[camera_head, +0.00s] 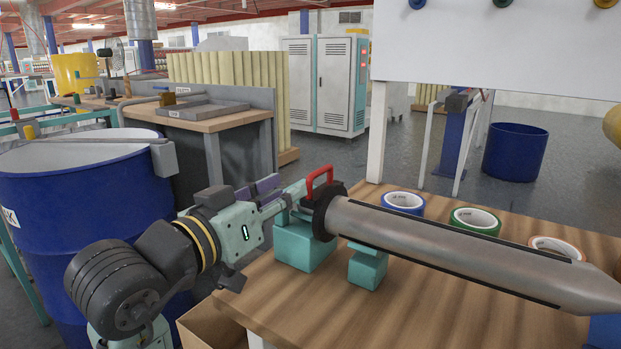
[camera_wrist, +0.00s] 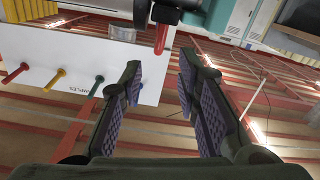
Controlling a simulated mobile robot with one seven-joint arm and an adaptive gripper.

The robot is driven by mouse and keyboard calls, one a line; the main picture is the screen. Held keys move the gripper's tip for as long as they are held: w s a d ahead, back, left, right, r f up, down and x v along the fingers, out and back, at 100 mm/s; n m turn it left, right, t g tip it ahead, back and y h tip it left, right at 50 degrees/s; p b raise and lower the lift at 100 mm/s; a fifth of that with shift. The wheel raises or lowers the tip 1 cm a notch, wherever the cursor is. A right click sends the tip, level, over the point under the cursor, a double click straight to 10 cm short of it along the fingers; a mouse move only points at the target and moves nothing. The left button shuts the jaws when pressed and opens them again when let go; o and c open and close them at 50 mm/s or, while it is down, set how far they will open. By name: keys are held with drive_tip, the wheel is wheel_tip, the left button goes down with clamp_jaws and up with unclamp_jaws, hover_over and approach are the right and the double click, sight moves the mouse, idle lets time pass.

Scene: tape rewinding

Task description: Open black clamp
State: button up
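The black clamp (camera_head: 326,207) is a dark ring around the left end of the grey tube (camera_head: 440,236). A red handle (camera_head: 319,176) stands on top of it. In the wrist view the red handle (camera_wrist: 161,37) shows at the top, beyond the fingertips. My gripper (camera_head: 272,188) is just left of the clamp, near the handle. In the wrist view my gripper (camera_wrist: 161,68) is open, its purple-padded fingers apart with nothing between them. I cannot tell whether the clamp's latch is fastened.
The tube rests on teal supports (camera_head: 367,268) on a wooden table (camera_head: 420,310). Blue (camera_head: 403,202), green (camera_head: 475,220) and orange (camera_head: 556,248) tape rolls lie behind it. A white board (camera_head: 500,45) rises behind the table. A large blue drum (camera_head: 75,200) stands at left.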

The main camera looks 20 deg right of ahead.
sight(312, 177)
drive_tip(key=x, duration=1)
drive_tip(key=shift+d+p, duration=0.3)
drive_tip(key=shift+p, duration=0.05)
drive_tip(key=shift+w, duration=0.1)
drive_tip(key=shift+c, duration=0.5)
clamp_jaws()
